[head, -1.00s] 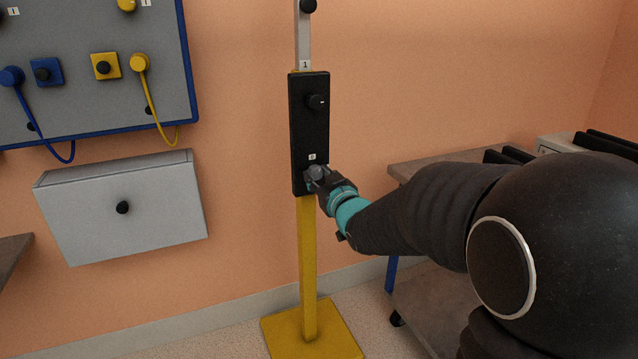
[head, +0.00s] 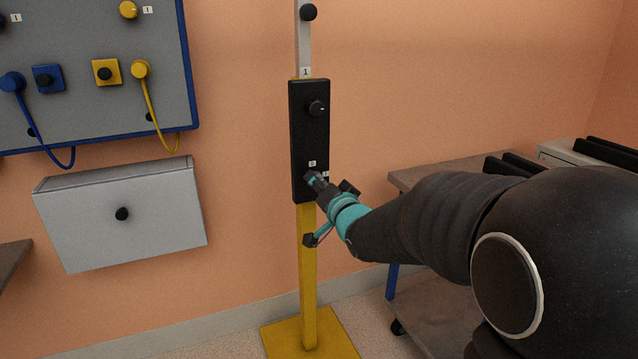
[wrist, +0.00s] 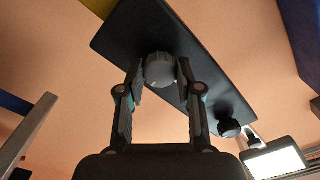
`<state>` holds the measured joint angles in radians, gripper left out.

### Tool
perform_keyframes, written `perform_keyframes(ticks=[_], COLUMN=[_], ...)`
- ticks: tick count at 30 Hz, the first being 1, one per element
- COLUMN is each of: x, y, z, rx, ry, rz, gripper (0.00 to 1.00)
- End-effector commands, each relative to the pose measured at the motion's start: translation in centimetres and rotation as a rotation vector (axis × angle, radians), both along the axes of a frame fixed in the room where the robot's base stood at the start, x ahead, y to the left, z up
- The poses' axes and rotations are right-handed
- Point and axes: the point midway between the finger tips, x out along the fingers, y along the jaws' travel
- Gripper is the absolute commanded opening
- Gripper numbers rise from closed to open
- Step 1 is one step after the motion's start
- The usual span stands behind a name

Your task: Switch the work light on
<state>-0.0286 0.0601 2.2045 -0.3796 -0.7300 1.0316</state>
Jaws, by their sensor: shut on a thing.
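A black control box (head: 297,135) stands on a yellow post (head: 308,265) with a square yellow foot. It has a dark upper knob (head: 316,108) and a lower knob, with small labels 0 and 1 beside the lower one. My gripper (head: 314,181) is at the lower knob and mostly hides it in the head view. In the wrist view the grey lower knob (wrist: 160,71) sits between both fingers of my gripper, which is shut on it. A bright white lamp panel (wrist: 275,163) shows at lower right in the wrist view and looks lit.
A blue-edged grey panel (head: 95,100) with plugs and cables hangs on the wall at left, above a grey box (head: 160,225) with a black knob. A grey cart (head: 420,172) stands at right behind my arm. Bare wall surrounds the post.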

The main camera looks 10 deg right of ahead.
Motion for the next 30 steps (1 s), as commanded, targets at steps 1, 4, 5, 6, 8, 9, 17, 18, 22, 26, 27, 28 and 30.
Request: perform_keyframes(ticks=[1,4,5,6,8,9,17,18,22,26,27,28,30], x=[0.02,0.02,0.02,0.02,0.02,0.02,0.02,0.02,0.02,0.02,0.02,0.02,0.02], y=[0.01,0.00,0.01,0.00,0.00,0.00,0.00,0.00,0.00,0.00,0.00,0.00,-0.01], z=[0.11,0.11,0.10,0.09,0.09,0.09,0.06,0.06,0.06,0.06,0.06,0.06,0.06], rx=[0.026,0.075,0.087,0.102,0.121,0.131,0.164,0.165,0.165,0.165,0.165,0.165,0.164], ry=[0.006,0.020,0.023,0.028,0.033,0.036,0.045,0.046,0.046,0.046,0.046,0.046,0.045], rz=[0.000,0.000,0.000,0.000,0.000,0.000,0.000,0.000,0.000,0.000,0.000,0.000,0.000], gripper=[0.00,0.00,0.00,0.00,0.00,0.00,0.00,0.00,0.00,0.00,0.00,0.42,0.60])
